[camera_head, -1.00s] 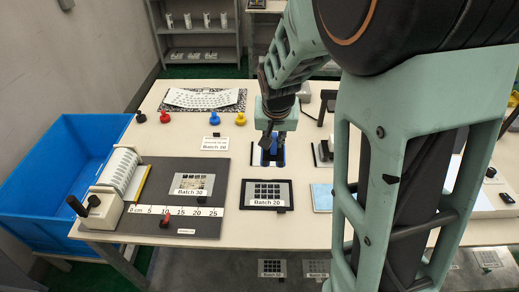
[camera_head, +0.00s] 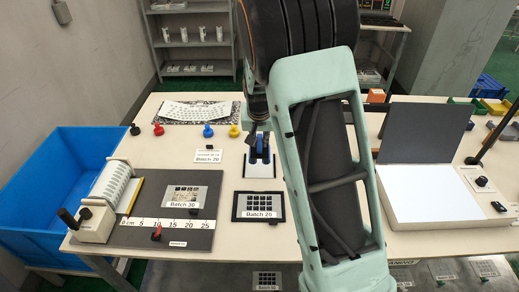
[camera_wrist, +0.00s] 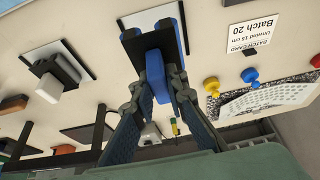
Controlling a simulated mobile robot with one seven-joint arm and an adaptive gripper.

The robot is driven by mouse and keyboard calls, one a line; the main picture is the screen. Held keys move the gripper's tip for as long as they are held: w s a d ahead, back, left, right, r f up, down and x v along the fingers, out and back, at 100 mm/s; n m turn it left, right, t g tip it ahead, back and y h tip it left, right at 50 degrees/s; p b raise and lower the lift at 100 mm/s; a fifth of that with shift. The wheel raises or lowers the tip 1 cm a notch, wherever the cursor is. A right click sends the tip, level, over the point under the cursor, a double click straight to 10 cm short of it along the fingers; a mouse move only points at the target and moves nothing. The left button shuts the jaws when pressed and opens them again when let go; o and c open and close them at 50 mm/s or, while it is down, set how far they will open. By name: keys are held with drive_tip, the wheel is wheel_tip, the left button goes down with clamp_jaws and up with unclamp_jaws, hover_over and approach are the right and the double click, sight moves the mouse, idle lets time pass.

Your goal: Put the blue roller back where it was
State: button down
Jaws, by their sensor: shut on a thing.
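The blue roller (camera_wrist: 157,76) shows in the wrist view between the two fingers of my gripper (camera_wrist: 150,50), which is shut on it. In the head view the blue roller (camera_head: 259,155) is a small blue shape at my gripper (camera_head: 259,143). Below it is a white plate with a black edge (camera_head: 259,171), also in the wrist view (camera_wrist: 150,17). Whether the roller touches the plate cannot be told. My fingers hide part of the roller.
The framed Batch 20 film (camera_head: 259,206) lies just in front. A second stand with a white block (camera_wrist: 62,78) is beside the plate in the wrist view. Red, blue and yellow knobs (camera_head: 208,130), a ruler board (camera_head: 150,235) and a light box (camera_head: 430,190) are around.

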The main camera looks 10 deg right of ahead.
drive_tip(key=w+f, duration=0.2)
drive_tip(key=f, duration=0.1)
drive_tip(key=w+f, duration=0.1)
drive_tip(key=f, duration=0.1)
drive_tip(key=shift+w+d, duration=0.35)
drive_tip(key=shift+d, duration=0.05)
drive_tip(key=f+p, duration=0.1)
drive_tip(key=f, duration=0.2)
drive_tip(key=shift+w+f, duration=0.1)
drive_tip(key=shift+w, duration=0.1)
drive_tip(key=shift+s+f+b, duration=0.25)
drive_tip(key=shift+f+b, duration=0.3)
drive_tip(key=shift+f, duration=0.05)
drive_tip(key=c, duration=1.9)
unclamp_jaws()
drive_tip(key=shift+f, duration=0.15)
drive_tip(key=shift+c, duration=0.2)
drive_tip(key=shift+w+r+p, duration=0.1)
drive_tip(key=shift+r+p, duration=0.55)
drive_tip(key=v, duration=1.2)
drive_tip(key=shift+w+r+b, duration=0.1)
drive_tip(key=shift+r+b, duration=0.05)
drive_tip(key=shift+b, duration=0.15)
